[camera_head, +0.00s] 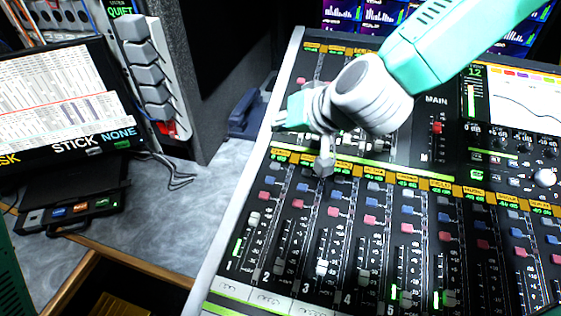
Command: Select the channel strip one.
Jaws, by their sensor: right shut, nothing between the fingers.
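The mixing console (285,100) fills the right side of the head view. Channel strip one (254,240) is the leftmost column of its lower bank, marked "1" near the front. It has a blue button (270,181), a red button (264,196), a light fader knob (254,218) and a lit green meter (238,246). My right gripper (324,167) comes in from the upper right, shut and empty, its tip pointing down. In the picture it overlaps the label row above strips two and three, right of strip one. Whether it touches the panel cannot be told. My left gripper is out of view.
Similar strips continue right, with a screen (515,100) at upper right. Left are a monitor (55,110), a small button box (75,212) and a rack of grey handles (145,75). Bare grey surface (205,190) lies between them and the console.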

